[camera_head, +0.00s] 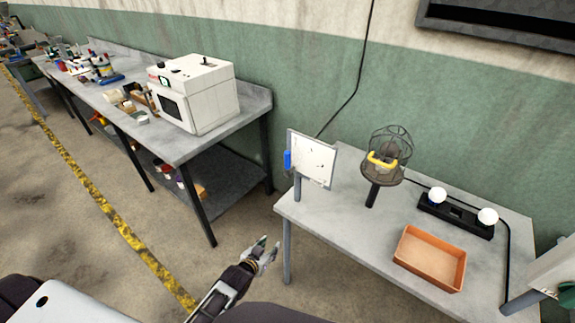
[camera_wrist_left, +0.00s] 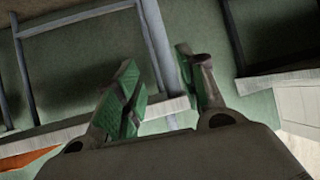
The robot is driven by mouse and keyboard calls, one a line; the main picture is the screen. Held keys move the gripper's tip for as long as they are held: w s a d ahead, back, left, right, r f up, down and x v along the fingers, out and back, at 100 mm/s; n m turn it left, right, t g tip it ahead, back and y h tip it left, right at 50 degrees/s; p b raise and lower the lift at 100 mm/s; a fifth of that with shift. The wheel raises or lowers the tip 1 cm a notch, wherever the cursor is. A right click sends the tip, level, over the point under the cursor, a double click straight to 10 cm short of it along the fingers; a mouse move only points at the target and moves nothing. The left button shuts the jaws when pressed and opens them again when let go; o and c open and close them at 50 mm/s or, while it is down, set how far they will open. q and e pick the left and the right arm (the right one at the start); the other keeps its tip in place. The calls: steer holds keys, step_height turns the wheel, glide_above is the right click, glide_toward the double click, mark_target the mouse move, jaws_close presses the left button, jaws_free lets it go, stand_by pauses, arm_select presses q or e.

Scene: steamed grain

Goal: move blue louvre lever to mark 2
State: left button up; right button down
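The blue lever (camera_head: 287,160) is a small blue piece at the left edge of a white panel (camera_head: 313,160). The panel stands on a post at the left end of the right-hand table. The panel has small dark marks, but I cannot read a mark 2. My left gripper (camera_head: 266,252) is below and left of the panel, in front of the table's left end, apart from the lever. It is open, and its green-padded fingers stand apart with nothing between them in the left wrist view (camera_wrist_left: 160,82). The lever is not clear there. My right gripper is out of view.
A white oven-like box (camera_head: 195,93) stands on the left workbench (camera_head: 190,147). Open floor lies between the tables.

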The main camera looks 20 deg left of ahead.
arm_select(q)
step_height(320, 180, up, 32)
steer(key=d+t+h+b, duration=0.1)
steer(key=t+b, duration=0.4)
steer(key=t, duration=0.1)
steer(key=shift+w, duration=0.2)
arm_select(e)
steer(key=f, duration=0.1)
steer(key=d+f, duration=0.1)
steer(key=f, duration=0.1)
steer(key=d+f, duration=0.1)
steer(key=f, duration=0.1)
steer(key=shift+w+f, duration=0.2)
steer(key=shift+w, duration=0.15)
arm_select(q)
steer(key=shift+d+f, duration=0.1)
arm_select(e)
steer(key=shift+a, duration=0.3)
arm_select(q)
steer(key=shift+w, duration=0.2)
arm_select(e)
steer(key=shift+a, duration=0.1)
